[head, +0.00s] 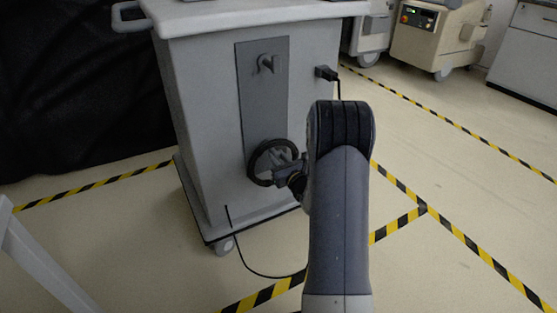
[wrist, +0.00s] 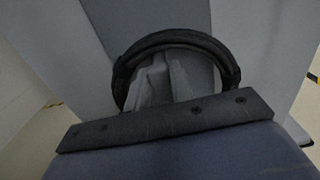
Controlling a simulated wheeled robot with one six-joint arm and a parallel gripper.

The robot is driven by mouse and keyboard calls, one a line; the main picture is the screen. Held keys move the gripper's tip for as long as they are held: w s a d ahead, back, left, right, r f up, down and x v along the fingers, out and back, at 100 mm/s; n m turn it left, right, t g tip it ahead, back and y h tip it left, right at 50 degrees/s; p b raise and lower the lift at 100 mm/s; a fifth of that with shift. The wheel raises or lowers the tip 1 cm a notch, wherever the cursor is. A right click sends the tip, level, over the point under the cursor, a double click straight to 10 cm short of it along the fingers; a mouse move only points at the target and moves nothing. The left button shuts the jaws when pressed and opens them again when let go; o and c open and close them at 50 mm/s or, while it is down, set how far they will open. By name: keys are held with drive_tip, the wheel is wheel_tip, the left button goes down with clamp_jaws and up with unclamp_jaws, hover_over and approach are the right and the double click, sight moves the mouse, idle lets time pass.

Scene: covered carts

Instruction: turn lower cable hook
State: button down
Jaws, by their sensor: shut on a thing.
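A grey cart (head: 205,120) carries a darker upright panel (head: 262,105) on its front. The upper cable hook (head: 268,63) is on the panel's upper part and is bare. A black coil of cable (head: 253,158) hangs low on the panel, around the lower cable hook (head: 275,153). My gripper (head: 282,168) reaches in from the right, low at the coil. In the wrist view the black coil (wrist: 172,38) arches over the grey hook area (wrist: 165,75). My gripper is shut on the lower hook inside the coil; the exact contact is partly hidden.
A black plug (head: 326,72) with a cord sits on the cart's right part. A thin cable (head: 250,268) lies on the floor by the caster. Yellow-black tape (head: 400,190) marks the floor. Another cart (head: 425,40) stands at the back right. Floor on the right is clear.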

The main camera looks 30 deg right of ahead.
drive_tip(key=c, duration=1.2)
unclamp_jaws()
drive_tip(key=shift+c, duration=0.2)
drive_tip(key=s+p, duration=0.3)
drive_tip(key=s, duration=0.7)
drive_tip(key=shift+s+d, duration=0.2)
drive_tip(key=shift+s, duration=0.2)
drive_tip(key=shift+w, duration=0.15)
drive_tip(key=w+b, duration=0.1)
drive_tip(key=w, duration=0.4)
drive_tip(key=w+b, duration=0.2)
drive_tip(key=w, duration=0.3)
drive_tip(key=shift+w+a, duration=0.2)
drive_tip(key=shift+w, duration=0.15)
drive_tip(key=shift+s, duration=0.1)
